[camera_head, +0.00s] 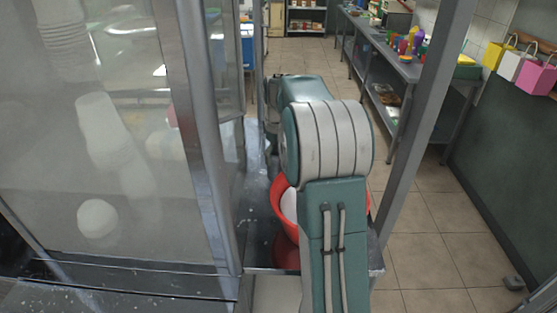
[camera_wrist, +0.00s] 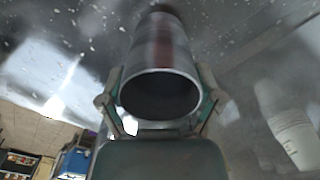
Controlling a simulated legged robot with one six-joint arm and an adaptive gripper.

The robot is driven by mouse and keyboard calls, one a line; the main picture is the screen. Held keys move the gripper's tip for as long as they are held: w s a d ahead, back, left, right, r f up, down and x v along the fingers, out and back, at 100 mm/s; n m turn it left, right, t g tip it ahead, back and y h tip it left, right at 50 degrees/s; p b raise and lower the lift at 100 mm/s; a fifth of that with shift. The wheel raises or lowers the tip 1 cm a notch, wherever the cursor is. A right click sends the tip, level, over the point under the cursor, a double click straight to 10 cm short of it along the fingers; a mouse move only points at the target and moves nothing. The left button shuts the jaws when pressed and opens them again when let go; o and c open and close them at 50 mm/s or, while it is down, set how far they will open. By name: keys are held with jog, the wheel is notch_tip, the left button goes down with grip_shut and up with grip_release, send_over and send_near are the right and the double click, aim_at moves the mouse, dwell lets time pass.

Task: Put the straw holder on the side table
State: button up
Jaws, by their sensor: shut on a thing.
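The straw holder (camera_wrist: 160,75) shows in the wrist view as a shiny metal cylinder with a dark reddish band. Its open, dark mouth faces the camera, and I see no straws in it. My gripper (camera_wrist: 161,104) is shut on it, with one finger on each side. In the head view my arm hides the gripper and the holder. A speckled metal table top (camera_head: 254,215) lies beside and under my arm; I cannot tell for sure that it is the side table. Whether the holder touches any surface is unclear.
A red bowl (camera_head: 287,208) stands on the metal top, partly behind my arm. A glass panel (camera_head: 120,130) in a metal frame fills the left. A metal post (camera_head: 425,120) rises at right. A long table (camera_head: 407,68) stands at the back right. Tiled floor is clear.

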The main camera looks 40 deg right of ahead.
jog(key=shift+f, duration=0.6)
jog(key=shift+d, duration=0.2)
jog(key=shift+f, duration=0.1)
jog(key=o, duration=1.1)
jog(key=shift+a, duration=0.1)
notch_tip(320, 180, up, 12)
jog(key=shift+r, duration=0.1)
